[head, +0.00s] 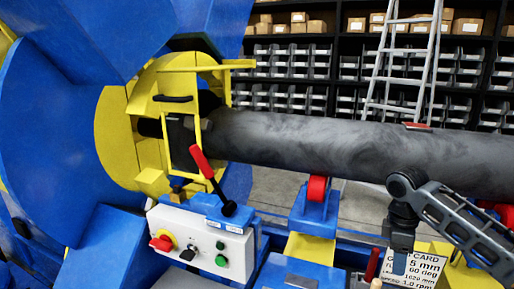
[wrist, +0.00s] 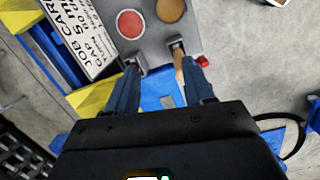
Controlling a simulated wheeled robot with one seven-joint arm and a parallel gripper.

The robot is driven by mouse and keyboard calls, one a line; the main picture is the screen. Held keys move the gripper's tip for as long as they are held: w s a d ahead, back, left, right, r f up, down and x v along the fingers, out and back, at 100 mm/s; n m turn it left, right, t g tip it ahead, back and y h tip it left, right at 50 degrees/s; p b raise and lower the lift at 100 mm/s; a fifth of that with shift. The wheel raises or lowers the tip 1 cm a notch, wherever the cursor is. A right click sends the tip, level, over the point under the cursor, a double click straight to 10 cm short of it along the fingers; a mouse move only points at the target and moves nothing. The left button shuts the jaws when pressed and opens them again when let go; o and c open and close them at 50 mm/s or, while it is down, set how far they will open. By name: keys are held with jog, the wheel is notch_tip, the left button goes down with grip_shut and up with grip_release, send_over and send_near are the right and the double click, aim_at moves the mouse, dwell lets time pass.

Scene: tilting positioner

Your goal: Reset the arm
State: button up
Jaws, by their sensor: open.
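My arm comes in from the lower right of the head view, and my gripper (head: 399,264) points down in front of the large dark pipe, beside the job card (head: 412,268). In the wrist view my gripper (wrist: 157,58) has its two fingers apart over the edge of a grey panel (wrist: 150,42). A tan piece and blue surface show between or below the fingers; I cannot tell whether anything touches them. The job card (wrist: 82,35) also shows at the upper left of the wrist view.
The pipe (head: 350,148) runs from the yellow chuck (head: 118,135) over a red roller (head: 317,188). A control box (head: 200,237) with a red-handled lever (head: 204,165) stands at left. A red disc (wrist: 130,23) and brown disc (wrist: 171,9) lie on the panel. A ladder (head: 388,80) stands behind.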

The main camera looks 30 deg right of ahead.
jog(key=w+a+f+t+y, duration=0.1)
jog(key=w+a+t, duration=0.1)
jog(key=w+a, duration=0.35)
jog(key=w+a+t+y, duration=0.1)
jog(key=w+a+t, duration=0.15)
jog(key=a, duration=0.65)
jog(key=w+a+f+t+y, duration=0.1)
jog(key=w+a, duration=0.3)
jog(key=a, duration=0.3)
jog(key=a+r+m+t+y, duration=0.1)
jog(key=a+m+t+y, duration=0.4)
jog(key=a, duration=1.5)
jog(key=s+a+f+m+t+h, duration=0.1)
jog(key=s+m+t+h, duration=0.15)
jog(key=s, duration=0.75)
jog(key=s+a+f+m+t+h, duration=0.1)
jog(key=s+a+m+t+h, duration=0.15)
jog(key=s, duration=0.65)
jog(key=s+d+r+n, duration=0.1)
jog(key=s+d+r, duration=0.2)
jog(key=s, duration=0.3)
jog(key=s+d+r+n+h, duration=0.1)
jog(key=s+d+r, duration=0.2)
jog(key=s, duration=0.4)
jog(key=s+d+r+n+h, duration=0.1)
jog(key=s+d+r, duration=0.2)
jog(key=s, duration=0.4)
jog(key=shift+s+d+n, duration=0.25)
jog(key=shift+d+n, duration=0.15)
jog(key=shift+d, duration=0.15)
